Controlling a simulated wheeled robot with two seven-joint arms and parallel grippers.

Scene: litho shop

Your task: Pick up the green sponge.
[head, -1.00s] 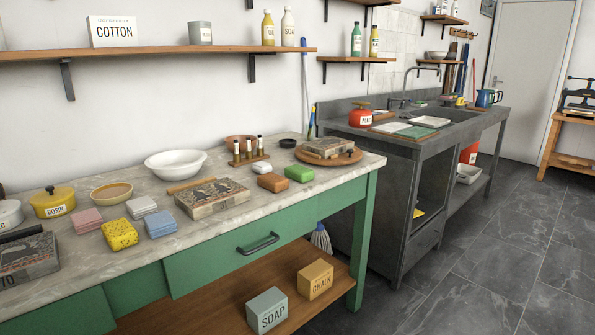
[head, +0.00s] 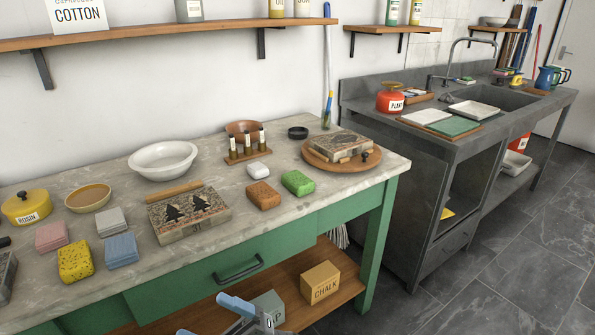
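The green sponge (head: 298,182) lies flat on the marble-topped table, near its right end. My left gripper is not in view.
A round wooden board (head: 313,161) with a stone block stands right of the sponge. A rack of small bottles (head: 249,158) is behind left, and a patterned stone (head: 188,212) lies left. The drawer handle (head: 238,270) juts out in front. Some bare tabletop lies before the sponge.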

